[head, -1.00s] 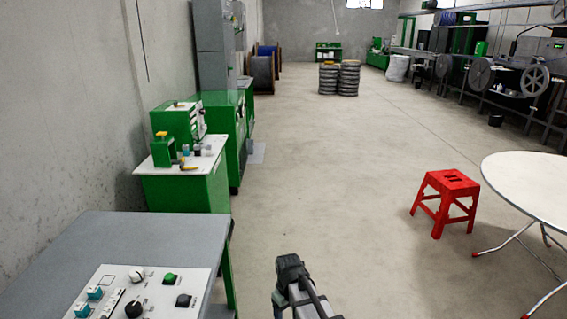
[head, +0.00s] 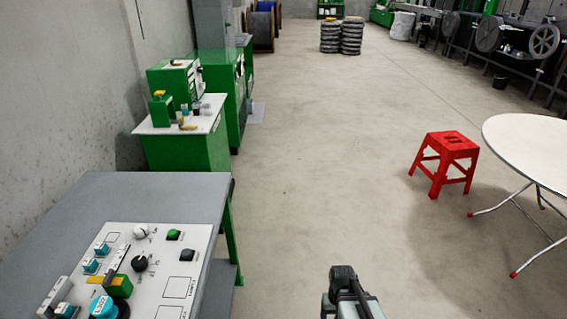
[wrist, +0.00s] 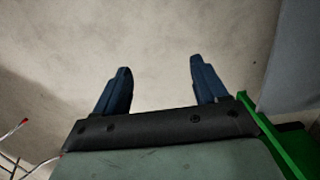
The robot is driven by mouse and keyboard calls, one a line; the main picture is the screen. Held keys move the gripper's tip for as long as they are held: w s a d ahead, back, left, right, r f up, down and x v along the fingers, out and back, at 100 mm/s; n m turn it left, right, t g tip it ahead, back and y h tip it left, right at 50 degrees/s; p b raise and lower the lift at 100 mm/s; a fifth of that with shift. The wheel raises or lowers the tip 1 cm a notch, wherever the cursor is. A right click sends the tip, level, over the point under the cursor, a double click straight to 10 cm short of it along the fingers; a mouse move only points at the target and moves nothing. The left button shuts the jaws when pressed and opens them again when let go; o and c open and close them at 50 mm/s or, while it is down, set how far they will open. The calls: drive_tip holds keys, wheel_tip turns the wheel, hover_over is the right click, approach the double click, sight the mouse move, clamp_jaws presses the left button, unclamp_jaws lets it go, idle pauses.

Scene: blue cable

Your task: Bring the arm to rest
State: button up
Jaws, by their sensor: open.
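My gripper (wrist: 158,82) shows in the wrist view with its two dark blue fingers apart and nothing between them. Bare concrete floor lies beyond the fingertips. In the head view, part of my arm (head: 350,295) shows at the bottom edge, right of the grey table, over open floor; the fingers are not visible there. The arm touches nothing that I can see.
A grey table (head: 120,195) with a control panel (head: 150,255) stands at the lower left. A red stool (head: 446,160) and a white round table (head: 535,150) stand at the right. Green cabinets (head: 190,150) line the left wall. The middle floor is clear.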

drive_tip(key=s+f+g, duration=0.2)
drive_tip(key=s+f, duration=0.5)
drive_tip(key=s, duration=0.5)
drive_tip(key=s+f+g, duration=0.3)
drive_tip(key=s+f, duration=0.5)
drive_tip(key=s, duration=0.5)
drive_tip(key=shift+r, duration=0.1)
